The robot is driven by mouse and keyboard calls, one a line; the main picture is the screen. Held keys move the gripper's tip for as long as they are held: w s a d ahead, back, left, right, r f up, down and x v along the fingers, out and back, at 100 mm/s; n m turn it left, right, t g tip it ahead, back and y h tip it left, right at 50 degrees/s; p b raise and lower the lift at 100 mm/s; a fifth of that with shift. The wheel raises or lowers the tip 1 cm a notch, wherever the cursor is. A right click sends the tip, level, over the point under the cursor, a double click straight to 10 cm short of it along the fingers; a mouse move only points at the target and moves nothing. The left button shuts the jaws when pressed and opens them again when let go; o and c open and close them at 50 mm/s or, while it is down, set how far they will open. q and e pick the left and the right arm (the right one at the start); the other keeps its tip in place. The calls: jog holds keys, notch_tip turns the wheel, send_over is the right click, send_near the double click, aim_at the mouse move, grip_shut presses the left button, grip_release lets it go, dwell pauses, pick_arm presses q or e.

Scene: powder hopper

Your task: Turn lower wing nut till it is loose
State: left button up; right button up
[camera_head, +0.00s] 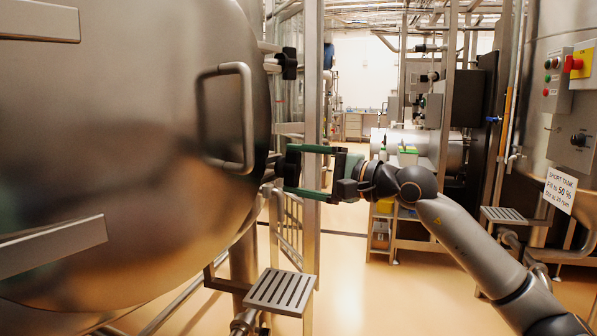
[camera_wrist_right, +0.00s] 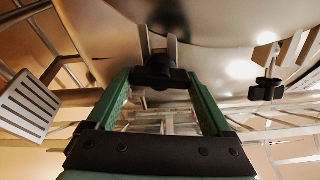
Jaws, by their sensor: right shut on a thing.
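The lower wing nut (camera_head: 291,166) is a black knob at the right edge of the big round steel hopper door (camera_head: 130,150). In the right wrist view the lower wing nut (camera_wrist_right: 159,74) sits between the tips of two green fingers. My right gripper (camera_head: 290,170) is shut on it, one finger above and one below in the head view; it also shows in the right wrist view (camera_wrist_right: 160,80). The upper wing nut (camera_head: 289,63) is black, higher on the door edge. The fingers partly hide the lower nut. I cannot tell how loose it is. My left gripper is not in view.
A steel door handle (camera_head: 248,115) stands out left of the gripper. A vertical steel post (camera_head: 313,100) stands close by the fingers. A slatted step (camera_head: 281,292) is below. A control panel (camera_head: 571,75) is at the right. The floor (camera_head: 350,285) beneath my right arm is clear.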

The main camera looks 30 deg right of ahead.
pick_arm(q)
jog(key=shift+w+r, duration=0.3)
pick_arm(e)
jog(key=shift+n, duration=0.9)
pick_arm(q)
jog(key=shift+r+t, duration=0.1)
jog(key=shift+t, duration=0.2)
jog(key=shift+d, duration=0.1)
pick_arm(e)
jog(key=o, duration=1.1)
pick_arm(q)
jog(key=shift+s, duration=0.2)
pick_arm(e)
jog(key=shift+o, duration=0.2)
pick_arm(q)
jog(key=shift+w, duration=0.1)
pick_arm(e)
jog(key=shift+s, duration=0.1)
